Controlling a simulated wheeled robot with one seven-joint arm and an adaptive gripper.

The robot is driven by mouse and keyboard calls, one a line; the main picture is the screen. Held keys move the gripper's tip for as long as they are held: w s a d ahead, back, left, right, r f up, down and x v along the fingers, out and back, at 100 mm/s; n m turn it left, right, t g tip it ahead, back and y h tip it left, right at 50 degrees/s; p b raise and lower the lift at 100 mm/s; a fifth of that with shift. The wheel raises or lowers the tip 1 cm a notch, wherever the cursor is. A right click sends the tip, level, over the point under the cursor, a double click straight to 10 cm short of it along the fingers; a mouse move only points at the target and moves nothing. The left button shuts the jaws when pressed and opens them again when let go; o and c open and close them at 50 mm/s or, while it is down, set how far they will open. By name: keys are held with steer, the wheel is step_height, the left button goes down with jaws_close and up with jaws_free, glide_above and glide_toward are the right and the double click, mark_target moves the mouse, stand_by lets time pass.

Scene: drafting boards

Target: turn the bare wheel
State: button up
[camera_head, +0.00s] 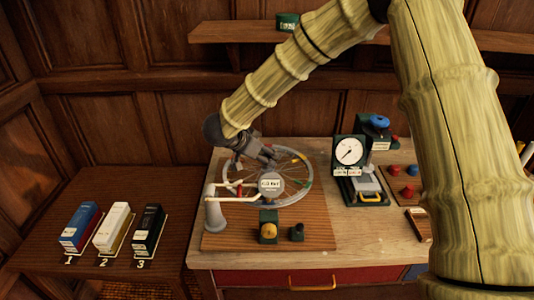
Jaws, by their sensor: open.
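The bare wheel (305,190) is a grey spoked rim with a few coloured marks, lying flat above a wooden board (322,231) on the table. A white label disc (270,184) sits in front of its middle. My gripper (268,158) is over the wheel's back left part, its fingers pointing right and down, near the rim. It is open. I cannot tell whether a finger touches the rim or spokes. My gripper and wrist hide part of the wheel's left side.
A pale stand with a bent arm (214,213) is at the wheel's left front. A yellow knob (268,230) and a dark knob (296,232) are in front. A dial gauge (348,152) stands right. Boxes (112,228) stand on the lower left table. My arm crosses the right side.

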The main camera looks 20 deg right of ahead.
steer(key=shift+s+d+f, duration=0.25)
steer(key=shift+d, duration=0.4)
steer(key=shift+w+f, duration=0.35)
steer(key=shift+f, duration=0.05)
steer(key=shift+s+r, duration=0.2)
steer(key=c, duration=0.4)
jaws_close()
steer(key=shift+d, duration=0.1)
